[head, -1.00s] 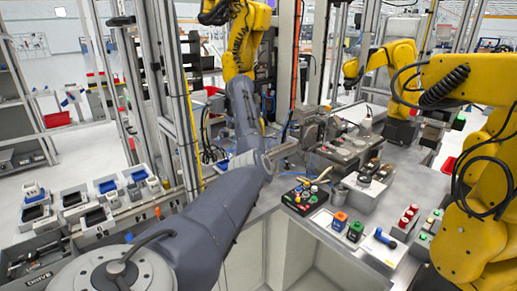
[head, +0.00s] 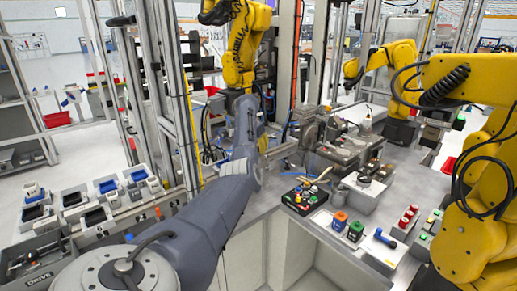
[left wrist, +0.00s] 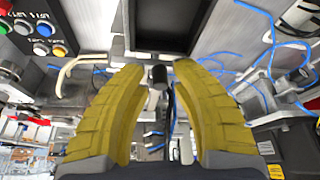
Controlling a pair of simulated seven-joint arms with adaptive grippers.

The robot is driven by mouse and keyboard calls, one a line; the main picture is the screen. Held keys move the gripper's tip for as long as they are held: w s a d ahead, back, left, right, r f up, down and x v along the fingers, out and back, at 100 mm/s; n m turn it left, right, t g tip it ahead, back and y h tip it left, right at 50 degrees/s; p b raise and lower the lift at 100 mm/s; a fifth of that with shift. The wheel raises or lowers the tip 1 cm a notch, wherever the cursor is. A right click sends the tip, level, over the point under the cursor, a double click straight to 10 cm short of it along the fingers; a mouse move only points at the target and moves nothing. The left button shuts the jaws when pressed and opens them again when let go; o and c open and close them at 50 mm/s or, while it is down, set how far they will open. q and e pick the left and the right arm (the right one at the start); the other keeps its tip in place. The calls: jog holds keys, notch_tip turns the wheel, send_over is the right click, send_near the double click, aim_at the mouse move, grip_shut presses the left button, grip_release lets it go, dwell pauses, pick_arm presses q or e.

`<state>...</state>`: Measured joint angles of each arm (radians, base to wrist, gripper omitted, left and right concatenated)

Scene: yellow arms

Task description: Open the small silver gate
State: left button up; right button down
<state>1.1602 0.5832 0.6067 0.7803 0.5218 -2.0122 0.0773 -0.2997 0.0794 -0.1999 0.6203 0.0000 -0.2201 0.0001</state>
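I cannot clearly pick out the small silver gate. A silver metal bar (head: 283,149) lies just right of my left arm in the head view and may belong to it. In the left wrist view my left gripper (left wrist: 158,69) has its two yellow fingers apart. A dark round-ended post or knob (left wrist: 158,77) shows between the fingertips; I cannot tell how far beyond them it is. A dark box with a silver frame (left wrist: 199,12) lies past the fingertips. In the head view my left arm mostly hides its gripper. My right gripper is not in view.
A button panel (head: 304,198) stands on the bench right of my left arm and shows in the wrist view (left wrist: 40,30). Blue tubes (left wrist: 262,65) run at the right there. A yellow robot arm (head: 245,45) stands behind; another (head: 480,90) is at right.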

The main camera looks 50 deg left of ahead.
pick_arm(q)
grip_shut()
dwell(0.3)
jog(key=shift+d, duration=0.1)
